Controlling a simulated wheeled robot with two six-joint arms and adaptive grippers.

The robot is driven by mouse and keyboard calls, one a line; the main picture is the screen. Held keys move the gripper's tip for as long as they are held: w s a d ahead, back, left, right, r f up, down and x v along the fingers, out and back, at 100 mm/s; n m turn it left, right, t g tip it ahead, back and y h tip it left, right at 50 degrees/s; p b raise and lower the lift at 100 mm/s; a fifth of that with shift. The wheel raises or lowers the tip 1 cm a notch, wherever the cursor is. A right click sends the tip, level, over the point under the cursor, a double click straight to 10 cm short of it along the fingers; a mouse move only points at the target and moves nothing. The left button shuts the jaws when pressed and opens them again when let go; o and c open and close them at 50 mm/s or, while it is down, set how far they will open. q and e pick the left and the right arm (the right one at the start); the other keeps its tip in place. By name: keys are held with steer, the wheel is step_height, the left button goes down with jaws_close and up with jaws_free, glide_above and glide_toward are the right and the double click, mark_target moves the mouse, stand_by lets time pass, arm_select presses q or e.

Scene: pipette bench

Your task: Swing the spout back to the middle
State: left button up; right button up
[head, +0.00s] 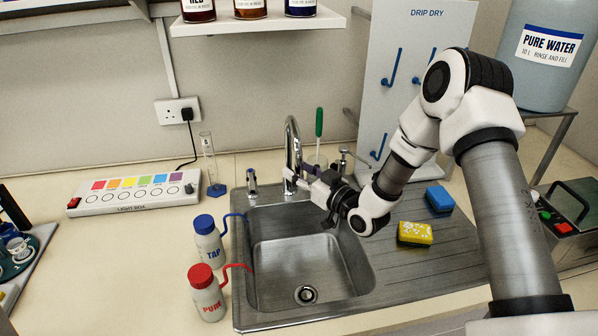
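The chrome gooseneck spout (289,146) rises at the back edge of the steel sink (247,262). Its arch looks narrow from here, and its outlet end is hard to make out near my gripper. My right gripper (309,180) reaches in from the right, low beside the spout, with its fingers pointing left towards it. The fingertips are small and partly hidden, so I cannot tell whether they touch the spout or how far apart they are. My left gripper is not in view.
Tap levers (252,183) stand at the sink's back. A TAP bottle (208,243) and a PURE bottle (207,297) stand left of the sink. A yellow sponge (414,234) and a blue sponge (439,198) lie on the drainer. A green-handled brush (319,122) stands behind. The basin is empty.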

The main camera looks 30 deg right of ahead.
steer(key=shift+s, duration=0.1)
steer(key=v, duration=1.1)
steer(key=shift+s, duration=0.35)
steer(key=shift+d, duration=0.15)
steer(key=shift+r, duration=0.1)
